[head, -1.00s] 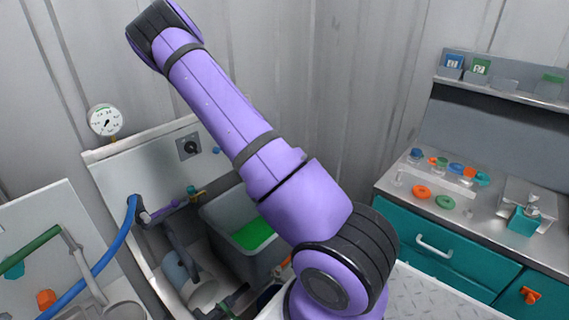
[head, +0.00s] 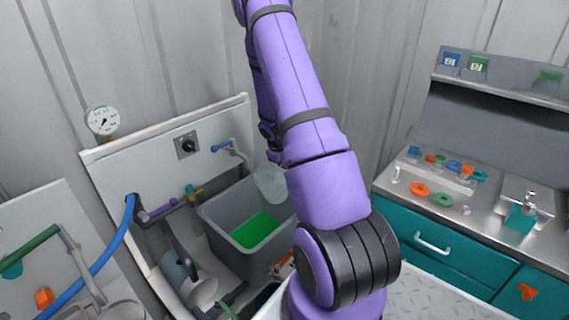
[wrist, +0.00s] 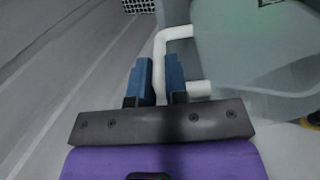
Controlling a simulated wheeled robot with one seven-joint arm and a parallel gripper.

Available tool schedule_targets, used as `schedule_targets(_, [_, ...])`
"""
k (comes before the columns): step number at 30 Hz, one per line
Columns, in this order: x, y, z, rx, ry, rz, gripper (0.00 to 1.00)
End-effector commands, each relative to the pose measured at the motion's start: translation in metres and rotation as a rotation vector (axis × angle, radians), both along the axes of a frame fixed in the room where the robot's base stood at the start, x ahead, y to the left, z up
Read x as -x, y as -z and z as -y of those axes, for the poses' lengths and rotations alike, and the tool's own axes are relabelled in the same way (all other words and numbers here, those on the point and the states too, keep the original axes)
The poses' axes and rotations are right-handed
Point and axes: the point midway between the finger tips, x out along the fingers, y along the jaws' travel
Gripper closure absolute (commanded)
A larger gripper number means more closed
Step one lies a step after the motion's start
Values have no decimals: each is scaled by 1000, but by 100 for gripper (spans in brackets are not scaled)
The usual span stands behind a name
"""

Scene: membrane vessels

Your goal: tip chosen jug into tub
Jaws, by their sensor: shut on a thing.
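The grey tub (head: 216,213) stands below the wall panel in the head view, with bright green liquid in its bottom. A translucent pale jug (head: 270,182) shows above the tub's back right part, partly hidden by my arm. In the wrist view the jug (wrist: 255,50) fills the upper right, with its white handle (wrist: 172,36) at its left side. My gripper (wrist: 158,78) has its blue fingers shut on that handle. My gripper is hidden behind the arm in the head view. I cannot tell how far the jug is tilted.
A tap with a blue handle (head: 222,146) juts from the panel close to the jug. A blue hose (head: 122,232) and a purple-handled pipe (head: 160,210) lie left of the tub. A teal-fronted counter (head: 440,240) with small coloured parts stands at right.

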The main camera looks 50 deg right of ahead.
Motion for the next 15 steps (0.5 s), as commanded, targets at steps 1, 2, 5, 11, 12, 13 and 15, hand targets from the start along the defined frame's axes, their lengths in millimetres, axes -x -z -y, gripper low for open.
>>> schedule_targets(1, [1, 2, 2, -15, 5, 1, 100])
schedule_targets(2, [1, 2, 2, -24, 5, 1, 100])
schedule_targets(5, [2, 4, 3, -54, 6, 2, 100])
schedule_targets(11, [1, 3, 5, -113, 5, 9, 100])
schedule_targets(12, [1, 5, 5, -128, 5, 8, 100])
schedule_targets(13, [2, 6, 6, -139, 6, 8, 100])
schedule_targets(15, [2, 7, 6, -165, 6, 7, 100])
